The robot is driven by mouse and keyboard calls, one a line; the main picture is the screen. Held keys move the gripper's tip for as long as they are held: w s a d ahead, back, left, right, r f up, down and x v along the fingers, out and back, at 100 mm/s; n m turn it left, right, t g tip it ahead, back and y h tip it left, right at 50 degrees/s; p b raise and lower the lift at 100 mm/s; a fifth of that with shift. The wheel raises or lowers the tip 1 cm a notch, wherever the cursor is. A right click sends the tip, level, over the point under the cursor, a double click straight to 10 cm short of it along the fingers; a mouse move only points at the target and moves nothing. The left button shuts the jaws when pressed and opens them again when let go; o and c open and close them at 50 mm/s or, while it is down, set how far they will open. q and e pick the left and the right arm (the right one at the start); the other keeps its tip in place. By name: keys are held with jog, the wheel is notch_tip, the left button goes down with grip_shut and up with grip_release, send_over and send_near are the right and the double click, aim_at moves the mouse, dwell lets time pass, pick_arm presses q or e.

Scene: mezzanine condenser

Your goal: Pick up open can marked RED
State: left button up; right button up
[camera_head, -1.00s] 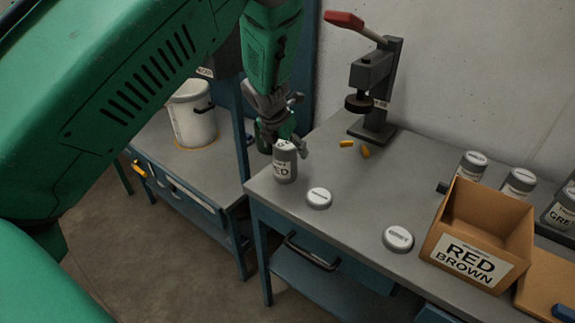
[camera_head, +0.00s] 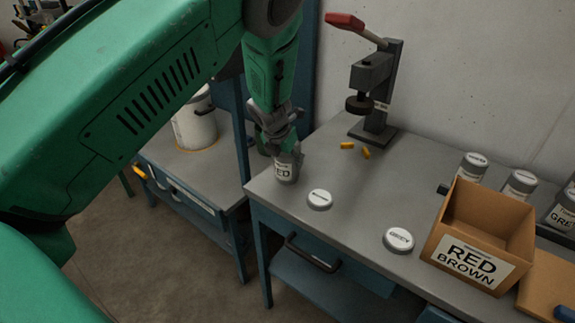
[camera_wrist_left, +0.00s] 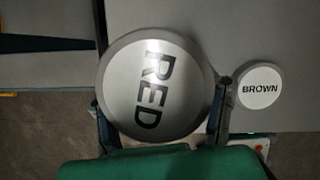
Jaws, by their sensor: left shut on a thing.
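The grey can marked RED (camera_head: 286,172) stands upright at the left end of the workbench, with part of its label showing. My left gripper (camera_head: 281,148) comes down over it from above and is shut on its upper part. In the left wrist view, the round grey top of the can (camera_wrist_left: 158,85) reads RED and looks covered, not open. The fingers of my left gripper (camera_wrist_left: 162,122) sit on either side of it. The can appears to rest on the bench. My right gripper is out of view.
A lid (camera_head: 319,199) lies close right of the can; it reads BROWN in the wrist view (camera_wrist_left: 260,87). Another lid (camera_head: 398,240) lies farther right. A box marked RED BROWN (camera_head: 470,262), several cans and a press (camera_head: 375,95) stand on the workbench (camera_head: 345,215).

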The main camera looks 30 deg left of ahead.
pick_arm(q)
jog(key=shift+s+a+f, duration=0.1)
jog(key=shift+s+f, duration=0.05)
jog(key=shift+f, duration=0.1)
